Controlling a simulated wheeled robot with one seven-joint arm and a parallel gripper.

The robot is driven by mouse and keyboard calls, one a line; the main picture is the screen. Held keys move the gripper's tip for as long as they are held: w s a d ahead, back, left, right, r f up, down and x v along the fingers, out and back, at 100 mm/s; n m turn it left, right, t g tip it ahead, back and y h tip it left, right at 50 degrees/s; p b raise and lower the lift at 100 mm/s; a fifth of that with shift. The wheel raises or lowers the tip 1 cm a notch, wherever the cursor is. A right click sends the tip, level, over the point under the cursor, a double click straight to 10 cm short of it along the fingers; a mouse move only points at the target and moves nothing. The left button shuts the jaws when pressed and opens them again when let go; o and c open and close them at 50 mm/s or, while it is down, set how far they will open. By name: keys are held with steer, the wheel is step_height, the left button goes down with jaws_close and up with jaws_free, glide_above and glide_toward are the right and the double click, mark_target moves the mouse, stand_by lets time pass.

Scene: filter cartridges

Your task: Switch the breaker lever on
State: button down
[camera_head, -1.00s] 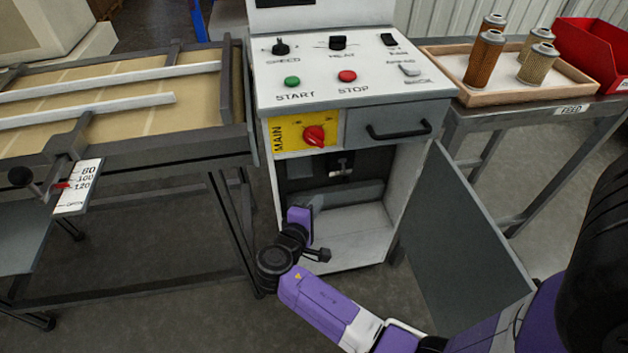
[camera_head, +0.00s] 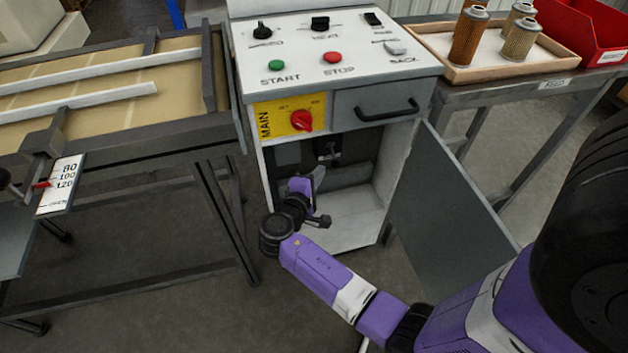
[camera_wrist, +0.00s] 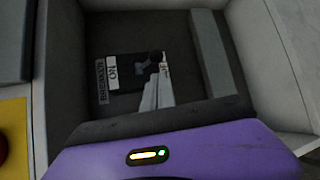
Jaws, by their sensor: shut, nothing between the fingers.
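The breaker (camera_wrist: 128,68) is a dark plate on the back wall inside the open cabinet, with ON and BREAKER labels at its left in the wrist view. It also shows in the head view (camera_head: 328,150). Contact with the lever cannot be told. In the head view my gripper (camera_head: 319,172) is inside the cabinet opening, below the breaker.
The cabinet door (camera_head: 440,205) stands open at the right. A drawer with a black handle (camera_head: 387,110) and a yellow MAIN panel with a red knob (camera_head: 301,120) are above the opening. A feed table with a tray of filter cartridges (camera_head: 468,38) is at the right.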

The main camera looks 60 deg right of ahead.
mark_target(333, 155)
steer(key=x, duration=0.4)
steer(key=shift+d, duration=0.25)
steer(key=shift+r, duration=0.15)
steer(key=shift+p, duration=0.75)
